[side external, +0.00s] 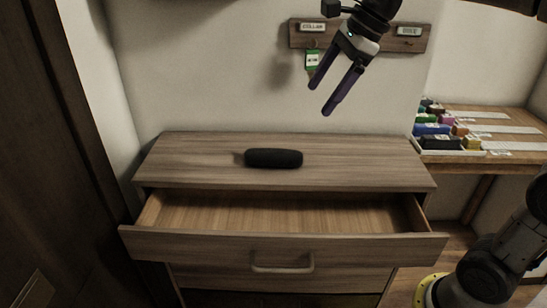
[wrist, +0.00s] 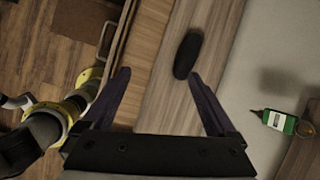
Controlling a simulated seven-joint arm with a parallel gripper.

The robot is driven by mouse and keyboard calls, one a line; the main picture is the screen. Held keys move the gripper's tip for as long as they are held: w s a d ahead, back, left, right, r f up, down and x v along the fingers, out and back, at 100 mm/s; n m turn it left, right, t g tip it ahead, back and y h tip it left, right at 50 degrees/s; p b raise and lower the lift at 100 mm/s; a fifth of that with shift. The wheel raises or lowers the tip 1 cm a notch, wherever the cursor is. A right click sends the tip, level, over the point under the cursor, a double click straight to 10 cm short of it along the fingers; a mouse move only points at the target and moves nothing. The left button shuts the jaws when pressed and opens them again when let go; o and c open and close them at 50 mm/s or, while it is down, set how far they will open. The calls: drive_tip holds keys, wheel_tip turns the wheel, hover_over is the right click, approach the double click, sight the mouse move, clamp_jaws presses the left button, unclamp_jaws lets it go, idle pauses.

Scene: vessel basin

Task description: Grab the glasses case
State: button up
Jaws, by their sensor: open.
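The glasses case (side external: 274,158) is a black, rounded, elongated case lying on top of the wooden dresser (side external: 180,158). In the wrist view the glasses case (wrist: 187,55) lies on the dresser top, ahead of the fingers and nearer the right one. My gripper (side external: 320,100) is open and empty, with dark purple fingers. It hangs in the air above and to the right of the case in the side view, clear of it. In the wrist view my gripper (wrist: 160,88) shows its two fingers spread wide.
The dresser's top drawer (side external: 290,215) is pulled open and looks empty. A side table (side external: 490,160) at right holds several small coloured items. The dresser top around the case is clear.

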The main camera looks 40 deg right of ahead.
drive_tip(key=w+d+f+m, duration=0.2)
drive_tip(key=w+f+m, duration=0.1)
drive_tip(key=w, duration=0.5)
drive_tip(key=m+g+y, duration=0.1)
drive_tip(key=g, duration=0.1)
hover_over(274, 151)
drive_tip(key=s+d, duration=0.1)
drive_tip(key=d, duration=0.1)
wheel_tip(274, 151, down, 14)
drive_tip(key=shift+s+f, duration=0.1)
drive_tip(key=shift+s, duration=0.05)
drive_tip(key=shift+x, duration=3.2)
drive_tip(key=shift+d, duration=0.15)
drive_tip(key=shift+c, duration=0.3)
drive_tip(key=c, duration=1.1)
drive_tip(key=shift+c, duration=0.2)
